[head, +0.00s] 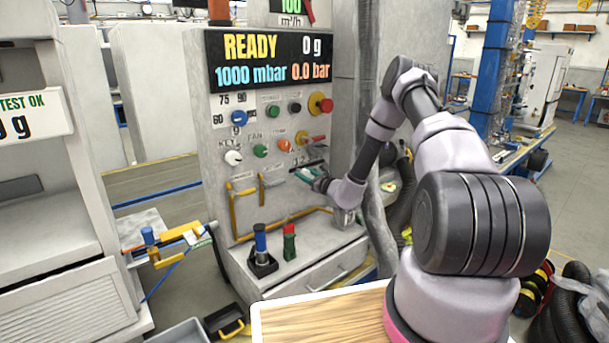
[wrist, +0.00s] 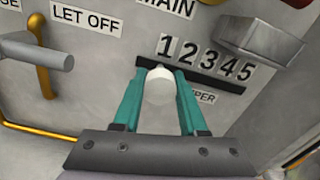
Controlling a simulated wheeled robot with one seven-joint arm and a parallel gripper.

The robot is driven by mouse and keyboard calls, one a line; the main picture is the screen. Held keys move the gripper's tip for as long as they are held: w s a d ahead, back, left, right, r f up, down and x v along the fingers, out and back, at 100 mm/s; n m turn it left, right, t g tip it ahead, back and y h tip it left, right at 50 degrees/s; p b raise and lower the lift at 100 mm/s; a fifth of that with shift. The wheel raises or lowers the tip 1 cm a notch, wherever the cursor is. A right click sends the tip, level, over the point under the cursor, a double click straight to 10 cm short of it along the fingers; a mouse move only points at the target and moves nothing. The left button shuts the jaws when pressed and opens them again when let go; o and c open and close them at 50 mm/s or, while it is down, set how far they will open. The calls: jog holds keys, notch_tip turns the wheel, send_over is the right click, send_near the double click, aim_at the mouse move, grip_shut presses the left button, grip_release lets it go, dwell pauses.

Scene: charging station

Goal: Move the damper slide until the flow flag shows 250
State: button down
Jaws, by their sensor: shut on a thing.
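My gripper (wrist: 158,98) has teal fingers that are shut on a white knob (wrist: 159,86), the damper slide's handle, in the wrist view. The knob sits at the left end of a dark slot (wrist: 215,83), just below the figure 1 of a scale running 1 to 5. The label below the slot is partly hidden and ends in "PER". In the head view my gripper (head: 305,174) is at the cabinet's front, and the knob cannot be made out there. The flow flag (head: 291,7) at the top edge reads 100 in green, over "m³/h", with a red piece beside it.
A display (head: 269,60) reads READY, 0 g, 1000 mbar and 0.0 bar. A grey block (wrist: 262,42) juts out right of the scale. A grey bar and yellow lever (wrist: 38,55) stand at left. Several coloured knobs and a red-yellow button (head: 320,104) are above my gripper.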

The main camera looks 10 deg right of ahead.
jog(key=w+d, duration=0.1)
jog(key=d, duration=0.2)
jog(key=w+d, duration=0.3)
jog(key=d, duration=0.2)
jog(key=shift+w+d, duration=0.15)
jog(key=shift+d, duration=0.2)
jog(key=shift+c, duration=2.2)
grip_release()
jog(key=v, duration=1.1)
